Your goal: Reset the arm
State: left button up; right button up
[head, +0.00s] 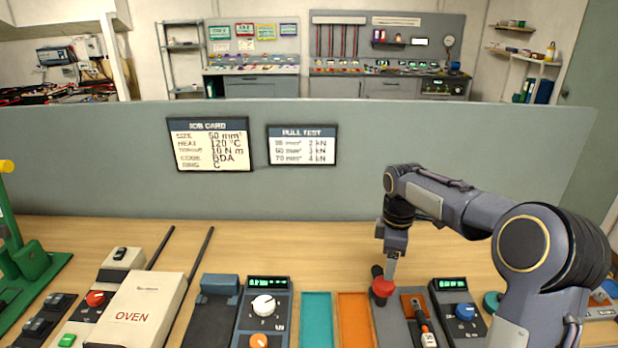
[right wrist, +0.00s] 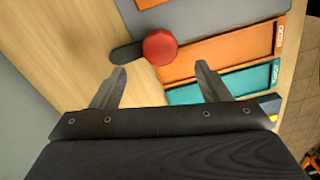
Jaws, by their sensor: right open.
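My right gripper (head: 391,268) hangs down over the bench, just behind and above a red knob (head: 383,287). In the right wrist view its two fingers (right wrist: 161,80) are spread apart with nothing between them. The red knob (right wrist: 160,47) on its dark lever lies beyond the fingertips there, apart from both fingers as far as I can tell. My right arm reaches in from the right, bent at the elbow. My left gripper is not in view.
An orange tray (head: 355,318) and a teal tray (head: 316,322) lie left of the knob. Meters (head: 262,308) (head: 458,306), an oven box (head: 138,309) and a green press (head: 20,262) line the bench. A grey partition (head: 400,140) stands behind; bench near it is clear.

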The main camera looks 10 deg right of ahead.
jog(key=s+a+r+m+t+y, duration=0.1)
jog(key=s+a+r+m, duration=0.15)
jog(key=s, duration=0.45)
jog(key=s+a+r+m+t+y, duration=0.1)
jog(key=s+a+r+m+t, duration=0.1)
jog(key=s+m, duration=0.35)
jog(key=s+a+r+m+t+y, duration=0.1)
jog(key=s+a+r, duration=0.15)
jog(key=s, duration=0.65)
jog(key=s+a+f+m+t, duration=0.1)
jog(key=s+a+f+m, duration=0.2)
jog(key=s, duration=0.4)
jog(key=shift+a+f+m+t+y, duration=0.3)
jog(key=shift+a+f+m+y, duration=0.1)
jog(key=shift+a+m, duration=0.4)
jog(key=shift+s+f+m, duration=0.2)
jog(key=shift+s+m, duration=0.05)
jog(key=shift+m, duration=0.05)
